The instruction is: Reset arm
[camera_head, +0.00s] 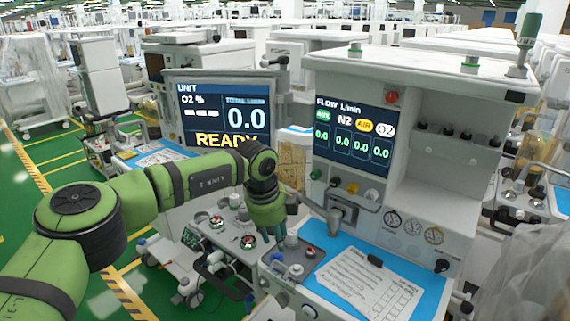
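My green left arm comes in from the left and bends down at the wrist in front of the carts. My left gripper (289,209) is at the wrist's lower end, above the control panel (299,257) of the right cart. Its fingers are small and dark against the panel, so I cannot tell whether they are open or shut. I see nothing clearly held in it. A pale knob (291,240) stands just below it; I cannot tell whether they touch. My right arm and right gripper are not in view.
The left cart's screen (222,112) reads READY and stands behind my forearm. The right cart (440,130) has a flow screen (353,133), gauges and a blue work surface (415,283) with a paper form (368,284). Green floor (60,160) is open at left.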

